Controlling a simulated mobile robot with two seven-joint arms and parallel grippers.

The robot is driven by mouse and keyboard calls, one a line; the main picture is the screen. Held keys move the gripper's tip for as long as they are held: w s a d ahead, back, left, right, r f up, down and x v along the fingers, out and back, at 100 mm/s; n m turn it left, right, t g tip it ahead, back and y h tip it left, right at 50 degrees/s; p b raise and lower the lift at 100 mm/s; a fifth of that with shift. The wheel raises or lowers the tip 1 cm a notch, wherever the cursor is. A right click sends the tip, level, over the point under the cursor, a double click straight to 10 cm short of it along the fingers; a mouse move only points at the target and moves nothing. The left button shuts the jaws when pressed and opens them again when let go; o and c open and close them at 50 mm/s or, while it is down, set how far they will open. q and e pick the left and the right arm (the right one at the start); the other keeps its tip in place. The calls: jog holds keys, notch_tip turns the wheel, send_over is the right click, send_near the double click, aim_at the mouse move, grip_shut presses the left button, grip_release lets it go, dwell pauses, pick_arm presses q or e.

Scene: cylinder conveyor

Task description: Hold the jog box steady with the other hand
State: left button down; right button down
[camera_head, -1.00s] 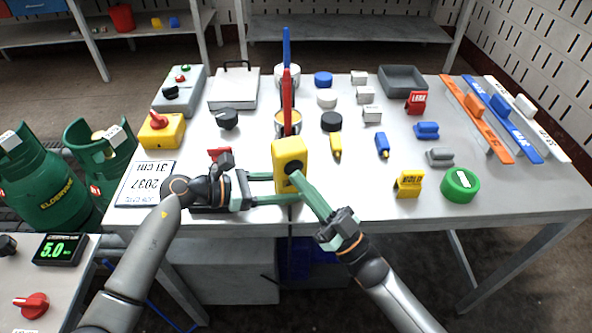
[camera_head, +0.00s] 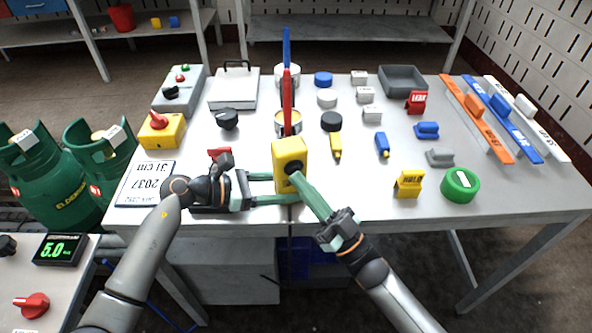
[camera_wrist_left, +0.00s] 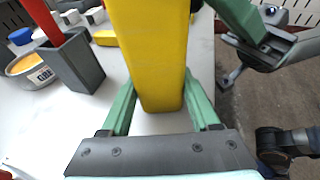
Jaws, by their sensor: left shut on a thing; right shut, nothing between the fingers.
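The yellow jog box (camera_head: 290,152) stands near the front edge of the table, with a dark round part on its face. My left gripper (camera_head: 286,187) comes in from the left and is shut on the jog box. The left wrist view shows the yellow box (camera_wrist_left: 155,50) between its two green fingers. My right gripper (camera_head: 302,183) comes from the lower right, shut and empty, with its green fingertips at the dark part on the box's face. Whether the tips touch it I cannot tell. Its green fingers also show at the top right of the left wrist view (camera_wrist_left: 240,20).
Right of the box on the table (camera_head: 350,205) are a yellow tag block (camera_head: 408,184) and a green round cap (camera_head: 460,185). A label card (camera_head: 146,184) lies at left.

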jog(key=shift+s+d, duration=0.25)
jog(key=shift+s, duration=0.5)
jog(key=shift+s, duration=0.1)
jog(key=shift+s+d, duration=0.25)
jog(key=shift+s, duration=0.5)
jog(key=shift+s+d, duration=0.25)
jog(key=shift+s, duration=0.55)
jog(key=shift+s+d, duration=0.25)
jog(key=shift+s, duration=0.5)
jog(key=shift+s, duration=0.1)
dwell(1.0)
jog(key=s, duration=0.1)
jog(key=s+d, duration=0.1)
jog(key=s, duration=0.1)
jog(key=shift+s, duration=0.2)
jog(key=w+a, duration=0.2)
jog(key=w, duration=0.6)
jog(key=shift+w+a, duration=0.2)
jog(key=shift+a, duration=0.1)
jog(key=shift+w, duration=0.1)
dwell(1.9)
